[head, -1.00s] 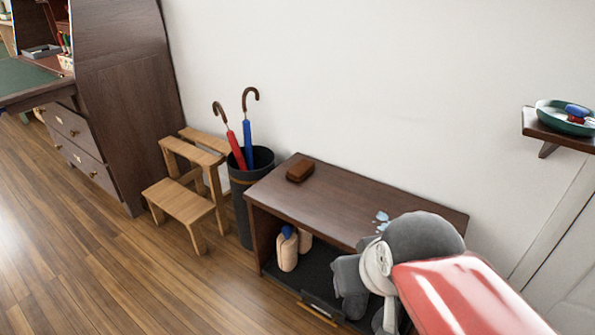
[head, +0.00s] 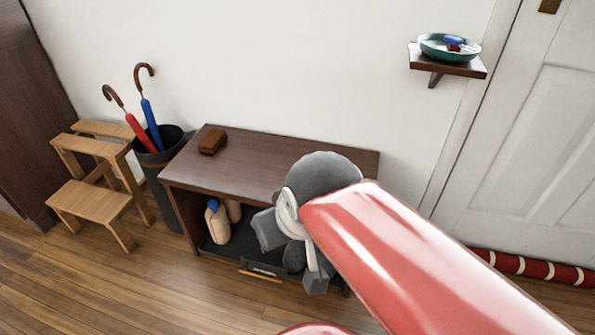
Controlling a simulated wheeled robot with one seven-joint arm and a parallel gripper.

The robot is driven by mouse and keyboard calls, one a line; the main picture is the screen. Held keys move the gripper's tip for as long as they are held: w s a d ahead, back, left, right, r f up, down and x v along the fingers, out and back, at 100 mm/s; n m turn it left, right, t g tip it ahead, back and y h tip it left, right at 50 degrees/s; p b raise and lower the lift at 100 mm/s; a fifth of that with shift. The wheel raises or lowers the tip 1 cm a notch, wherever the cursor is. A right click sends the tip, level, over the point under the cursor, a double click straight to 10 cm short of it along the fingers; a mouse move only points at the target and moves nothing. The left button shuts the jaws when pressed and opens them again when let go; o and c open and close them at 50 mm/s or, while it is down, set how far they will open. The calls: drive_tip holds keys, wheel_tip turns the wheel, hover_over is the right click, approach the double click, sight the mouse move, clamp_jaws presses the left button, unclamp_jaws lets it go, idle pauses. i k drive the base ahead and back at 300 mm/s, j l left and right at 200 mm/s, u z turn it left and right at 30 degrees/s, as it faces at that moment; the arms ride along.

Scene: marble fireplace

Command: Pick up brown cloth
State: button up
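A small brown item (head: 212,141) lies on the left part of the dark wooden bench top (head: 250,155). It is a low block shape; I cannot tell whether it is a folded cloth or something firmer. No other brown cloth shows clearly. My gripper (head: 316,278) is low in front of the bench, to the right of and below the brown item, and apart from it. My grey and red arm hides the right part of the bench. The fingers are small and partly hidden, so their opening does not show.
Bottles (head: 217,222) stand on the bench's lower shelf. A bin with umbrellas (head: 172,190) and a wooden step stool (head: 95,200) stand left. A wall shelf (head: 447,66) holds a green dish (head: 449,47). A red roll (head: 530,268) lies by the door (head: 530,150). Floor at front left is clear.

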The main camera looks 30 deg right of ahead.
sight(214, 138)
drive_tip(key=i+j+z, duration=0.3)
drive_tip(key=i+j, duration=0.8)
drive_tip(key=j, duration=0.1)
